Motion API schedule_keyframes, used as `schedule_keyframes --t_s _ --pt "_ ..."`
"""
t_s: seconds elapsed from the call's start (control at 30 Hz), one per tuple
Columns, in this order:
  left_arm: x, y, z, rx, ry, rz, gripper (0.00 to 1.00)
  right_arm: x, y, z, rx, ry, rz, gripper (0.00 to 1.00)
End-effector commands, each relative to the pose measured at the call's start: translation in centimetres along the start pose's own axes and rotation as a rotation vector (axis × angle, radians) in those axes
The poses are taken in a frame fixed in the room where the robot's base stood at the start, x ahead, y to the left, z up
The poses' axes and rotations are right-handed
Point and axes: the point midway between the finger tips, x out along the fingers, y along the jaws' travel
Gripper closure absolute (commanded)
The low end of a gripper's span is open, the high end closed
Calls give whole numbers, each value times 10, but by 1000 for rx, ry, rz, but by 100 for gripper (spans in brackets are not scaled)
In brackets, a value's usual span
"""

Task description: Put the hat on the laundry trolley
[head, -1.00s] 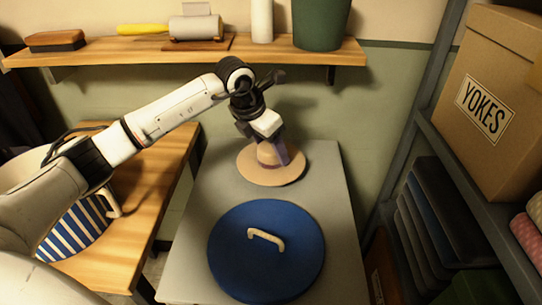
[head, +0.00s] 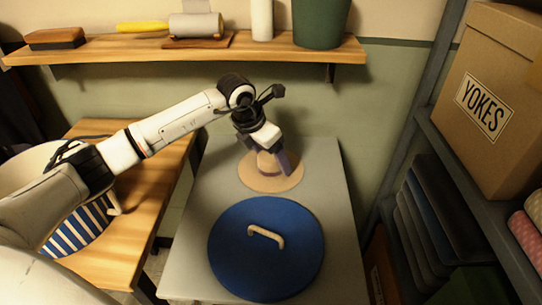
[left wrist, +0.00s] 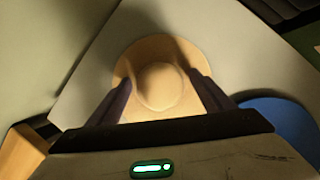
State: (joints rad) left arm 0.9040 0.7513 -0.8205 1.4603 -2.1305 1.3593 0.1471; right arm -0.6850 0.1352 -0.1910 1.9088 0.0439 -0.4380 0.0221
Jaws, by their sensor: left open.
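The tan, wide-brimmed hat (head: 270,184) lies on the far part of a grey tabletop (head: 215,180). My left gripper (head: 268,157) is over the hat, pointing down, with its jaws open. In the left wrist view, the round crown of the hat (left wrist: 158,88) sits between the two dark fingers (left wrist: 158,80), one on each side of it. I cannot tell whether the fingers touch the crown. In the head view the gripper hides part of the crown. I see nothing that I can clearly name as the laundry trolley. My right gripper is not in view.
A round blue lid (head: 245,270) with a pale handle lies on the near tabletop. A striped container (head: 75,230) stands on the wooden bench (head: 160,165) at left. A wall shelf (head: 200,55) runs above; a rack with a YOKES box (head: 490,100) stands at right.

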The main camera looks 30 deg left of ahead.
Motion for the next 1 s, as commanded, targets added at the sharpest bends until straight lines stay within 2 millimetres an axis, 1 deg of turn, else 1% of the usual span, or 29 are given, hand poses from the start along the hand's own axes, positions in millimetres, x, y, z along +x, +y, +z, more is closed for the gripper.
schedule_keyframes --t_s 0.07,0.17,0.27,0.5,0.63,0.8,1.0 --pt "-3 0 1 0 -1 1 25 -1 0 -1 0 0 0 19" --pt "-13 1 2 0 -4 1 25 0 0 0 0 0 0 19" --pt "-31 1 1 1 -5 3 25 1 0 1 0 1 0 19" --pt "-83 1 1 2 -4 2 25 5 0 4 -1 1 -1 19" --pt "-105 1 1 0 -4 1 25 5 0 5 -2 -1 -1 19" --pt "-119 0 1 1 -2 0 25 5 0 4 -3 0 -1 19" --pt "-122 0 0 0 0 0 25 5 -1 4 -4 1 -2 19"
